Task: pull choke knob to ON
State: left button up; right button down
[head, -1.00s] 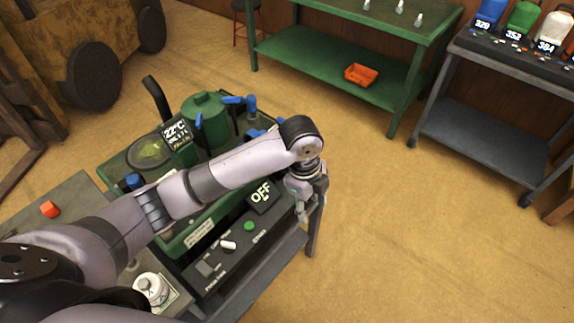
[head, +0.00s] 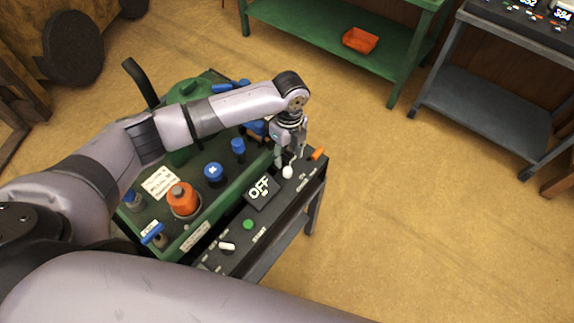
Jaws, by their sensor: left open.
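A black control panel (head: 277,213) runs along the front of the green machine (head: 220,203). A white round knob (head: 288,172) stands at its far right part, beside an orange lever (head: 317,154). Their labels are too small to read, so I cannot tell which is the choke knob. A display on the panel (head: 261,189) reads OFF. My left gripper (head: 284,161) points down with its fingers apart, right at the white knob. I cannot tell whether it touches the knob. My right gripper is out of view.
The panel also has a green START button (head: 248,225) and a white switch (head: 227,246). Blue caps and an orange cap (head: 182,196) rise from the machine behind the panel. A green bench (head: 330,32) and a grey cart (head: 475,110) stand farther back. The floor to the right is clear.

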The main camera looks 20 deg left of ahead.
aim_at(288, 170)
pick_arm(q)
jog(key=f, duration=0.5)
jog(key=shift+s+d+f, duration=0.15)
jog(key=shift+s+f, duration=0.15)
jog(key=shift+f, duration=0.05)
jog(key=shift+w+f, duration=0.1)
jog(key=shift+f, duration=0.6)
jog(key=shift+c, duration=0.5)
grip_shut()
jog(key=shift+r, duration=0.1)
